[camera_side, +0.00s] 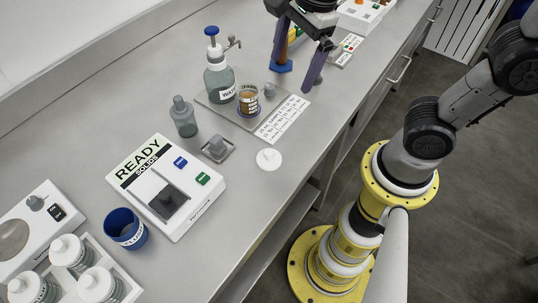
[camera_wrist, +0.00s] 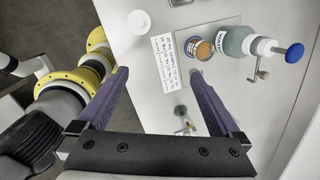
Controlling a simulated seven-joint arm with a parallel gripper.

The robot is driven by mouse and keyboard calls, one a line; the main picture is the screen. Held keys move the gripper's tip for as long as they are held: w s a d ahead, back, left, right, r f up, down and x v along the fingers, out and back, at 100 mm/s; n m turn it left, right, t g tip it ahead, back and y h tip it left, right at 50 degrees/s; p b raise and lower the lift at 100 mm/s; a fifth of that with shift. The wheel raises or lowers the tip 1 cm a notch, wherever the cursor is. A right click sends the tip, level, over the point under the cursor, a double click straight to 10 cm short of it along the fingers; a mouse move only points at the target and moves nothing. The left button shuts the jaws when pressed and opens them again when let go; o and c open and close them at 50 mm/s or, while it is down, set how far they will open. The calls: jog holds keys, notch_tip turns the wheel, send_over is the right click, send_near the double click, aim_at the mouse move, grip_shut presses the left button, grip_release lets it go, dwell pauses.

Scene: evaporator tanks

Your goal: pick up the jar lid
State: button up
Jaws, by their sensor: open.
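The jar lid, a flat white disc with a small raised centre (camera_side: 269,159), lies on the grey bench in front of the tray with the wash bottle. In the wrist view the lid (camera_wrist: 139,22) is near the top, beyond my fingertips and left of centre. My gripper (camera_side: 292,77) is at the upper middle of the side view, above the bench and well apart from the lid. Its two purple fingers are spread wide with nothing between the tips, as the wrist view also shows (camera_wrist: 160,74). The lid is fully in sight in both views.
The wash bottle (camera_side: 220,79), an amber-filled jar (camera_side: 247,101) and a label card (camera_side: 283,119) are beside the lid. A small dish with a grey block (camera_side: 217,148) and the READY instrument (camera_side: 165,187) are left of it. Bare bench lies right of the lid.

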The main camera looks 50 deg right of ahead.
aim_at(268, 152)
jog(key=w+a+f+g, duration=0.1)
jog(key=a+f+g, duration=0.1)
jog(key=a+f, duration=0.45)
jog(key=shift+n+h, duration=0.3)
jog(key=f, duration=1.3)
jog(key=shift+s+a, duration=0.25)
jog(key=shift+s, duration=0.05)
jog(key=c, duration=1.3)
